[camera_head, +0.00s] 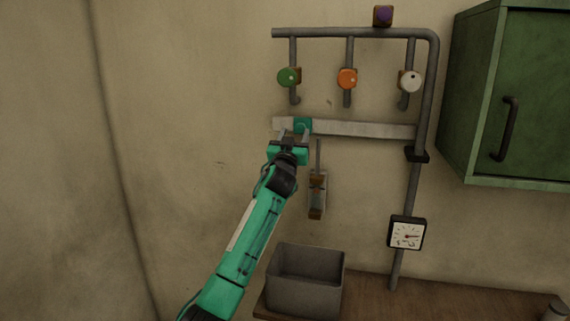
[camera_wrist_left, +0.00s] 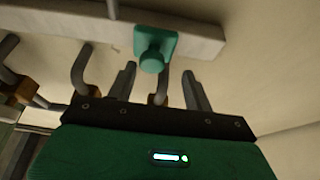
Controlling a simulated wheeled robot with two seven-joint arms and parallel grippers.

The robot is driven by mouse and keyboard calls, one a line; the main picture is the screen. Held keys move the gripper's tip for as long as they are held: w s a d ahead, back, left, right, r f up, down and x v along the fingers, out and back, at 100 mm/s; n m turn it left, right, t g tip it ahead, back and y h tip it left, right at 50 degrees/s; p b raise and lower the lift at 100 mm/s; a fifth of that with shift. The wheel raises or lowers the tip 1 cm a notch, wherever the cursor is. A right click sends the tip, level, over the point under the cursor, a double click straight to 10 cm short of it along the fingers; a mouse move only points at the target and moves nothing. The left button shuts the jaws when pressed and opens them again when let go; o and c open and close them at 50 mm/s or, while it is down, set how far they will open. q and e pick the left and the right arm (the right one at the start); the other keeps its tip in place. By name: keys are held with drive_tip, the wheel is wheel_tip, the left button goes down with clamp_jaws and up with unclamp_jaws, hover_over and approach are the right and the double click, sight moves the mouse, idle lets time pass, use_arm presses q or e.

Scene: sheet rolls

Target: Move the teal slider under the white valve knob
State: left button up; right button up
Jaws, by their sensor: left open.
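The teal slider (camera_head: 302,124) sits on a pale horizontal rail (camera_head: 365,130), near its left end, below and slightly right of the green knob. In the left wrist view the slider (camera_wrist_left: 158,40) shows a round teal peg facing the gripper. The white valve knob (camera_head: 410,82) is above the rail's right end. My left gripper (camera_head: 294,133) is open at the slider. In the left wrist view its fingers (camera_wrist_left: 160,82) stand apart, with the peg ahead of the gap between them. I cannot tell if they touch it. My right gripper is not in view.
A green knob (camera_head: 288,77) and an orange knob (camera_head: 346,78) hang on pipes above the rail. A vertical pipe (camera_head: 412,190) with a gauge (camera_head: 406,233) stands right. A green cabinet (camera_head: 530,90) is far right. A grey bin (camera_head: 305,285) sits below on a wooden surface.

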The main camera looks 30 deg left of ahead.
use_arm(q)
drive_tip(key=b+v, duration=0.1)
drive_tip(key=v, duration=1.2)
drive_tip(key=shift+s+b, duration=0.15)
drive_tip(key=shift+b, duration=0.25)
idle(0.4)
idle(0.3)
